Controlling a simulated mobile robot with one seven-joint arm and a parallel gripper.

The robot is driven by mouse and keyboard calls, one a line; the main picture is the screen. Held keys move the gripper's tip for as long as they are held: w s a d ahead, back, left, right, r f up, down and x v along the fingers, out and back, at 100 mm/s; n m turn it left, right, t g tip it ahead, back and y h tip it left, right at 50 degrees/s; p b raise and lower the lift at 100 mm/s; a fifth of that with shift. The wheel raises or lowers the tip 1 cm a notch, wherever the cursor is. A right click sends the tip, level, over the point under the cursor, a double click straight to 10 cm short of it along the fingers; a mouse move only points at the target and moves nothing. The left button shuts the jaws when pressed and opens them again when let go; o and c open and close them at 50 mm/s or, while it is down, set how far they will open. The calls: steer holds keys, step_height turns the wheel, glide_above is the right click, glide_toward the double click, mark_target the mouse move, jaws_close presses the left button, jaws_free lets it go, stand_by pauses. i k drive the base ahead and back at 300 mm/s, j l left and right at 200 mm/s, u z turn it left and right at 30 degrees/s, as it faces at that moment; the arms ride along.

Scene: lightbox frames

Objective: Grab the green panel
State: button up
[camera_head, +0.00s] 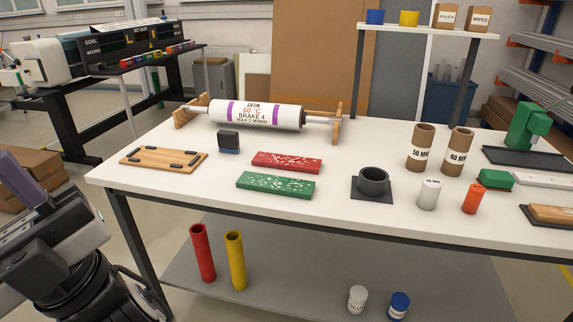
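The green panel (275,186) is a flat rectangular piece with white markings. It lies on the white table (330,221) near the front edge, left of the table's middle. A similar red panel (287,162) lies just behind it, apart from it by a narrow gap. My arm shows at the lower left, beside the table and well away from the green panel. I cannot make out its fingertips, so I cannot tell whether my gripper is in view.
A wooden board (163,158) with dark strips lies to the left. A small dark block (228,142) stands behind the panels. A large roll (257,114) rests on wooden supports at the back. A black ring holder (373,181) stands to the right. Table space in front of the green panel is narrow but clear.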

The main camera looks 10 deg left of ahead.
mark_target(296, 188)
steer(key=i+j+z, duration=0.15)
steer(key=j, duration=0.55)
steer(key=i+j+z, duration=0.2)
steer(key=j, duration=0.55)
steer(key=j+z, duration=0.15)
steer(key=j, duration=0.55)
